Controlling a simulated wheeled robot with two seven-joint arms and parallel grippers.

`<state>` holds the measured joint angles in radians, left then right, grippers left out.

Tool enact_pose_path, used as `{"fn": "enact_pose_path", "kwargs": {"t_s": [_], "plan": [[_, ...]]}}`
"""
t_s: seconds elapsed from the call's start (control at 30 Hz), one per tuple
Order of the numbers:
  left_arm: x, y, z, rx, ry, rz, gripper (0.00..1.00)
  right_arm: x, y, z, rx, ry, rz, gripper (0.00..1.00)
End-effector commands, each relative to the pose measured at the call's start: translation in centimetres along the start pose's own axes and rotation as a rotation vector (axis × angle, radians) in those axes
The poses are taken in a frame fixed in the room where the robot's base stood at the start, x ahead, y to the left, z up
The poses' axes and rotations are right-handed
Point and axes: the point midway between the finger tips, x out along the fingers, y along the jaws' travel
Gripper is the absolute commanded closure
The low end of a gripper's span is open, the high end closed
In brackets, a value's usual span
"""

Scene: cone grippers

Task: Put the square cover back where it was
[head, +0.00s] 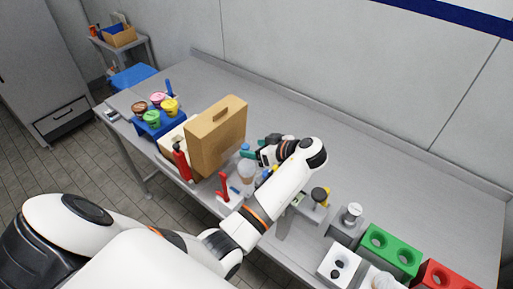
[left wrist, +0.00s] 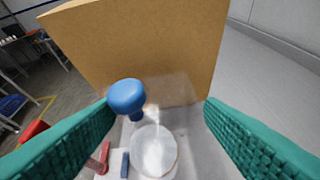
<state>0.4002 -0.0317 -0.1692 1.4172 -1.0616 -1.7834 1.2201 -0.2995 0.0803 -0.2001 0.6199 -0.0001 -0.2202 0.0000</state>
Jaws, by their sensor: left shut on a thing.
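My left gripper (head: 251,154) reaches over the bench beside the tan board, and its teal fingers stand wide apart in the left wrist view (left wrist: 157,106). Between them is a faint, see-through square pane, which looks like the square cover (left wrist: 178,91); its edges are hard to make out. A blue knob (left wrist: 127,96) shows close to the left fingertip; I cannot tell whether it belongs to the cover. A pale cup (head: 247,172) stands below the gripper, and it also shows in the left wrist view (left wrist: 153,152). My right gripper is not in view.
The tall tan board (head: 217,135) with a handle slot stands close by the gripper. A red-handled device (head: 223,187) and a red bottle (head: 182,161) stand nearby. A blue holder with coloured cups (head: 155,124) is farther left. The back of the bench is clear.

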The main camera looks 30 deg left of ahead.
Motion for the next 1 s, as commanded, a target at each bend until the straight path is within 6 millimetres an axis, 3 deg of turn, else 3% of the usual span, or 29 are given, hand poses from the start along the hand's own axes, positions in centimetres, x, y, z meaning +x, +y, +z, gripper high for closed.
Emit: {"fn": "enact_pose_path", "kwargs": {"t_s": [0.1, 0.13, 0.27, 0.67, 1.0], "plan": [[0.2, -0.1, -0.3, 0.000, 0.000, 0.000, 0.98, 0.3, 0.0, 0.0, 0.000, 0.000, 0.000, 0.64], [0.1, 0.0, -0.2, 0.000, 0.000, 0.000, 0.34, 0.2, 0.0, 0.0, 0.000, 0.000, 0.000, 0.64], [0.1, 0.0, -0.2, 0.000, 0.000, 0.000, 0.13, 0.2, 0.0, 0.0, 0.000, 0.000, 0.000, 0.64], [-0.2, 0.0, 0.4, -0.004, 0.000, -0.001, 0.12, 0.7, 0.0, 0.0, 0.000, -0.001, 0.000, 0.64], [-3.2, 1.0, 5.7, -0.007, 0.001, -0.003, 0.12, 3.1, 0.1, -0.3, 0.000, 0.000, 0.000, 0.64]]}}
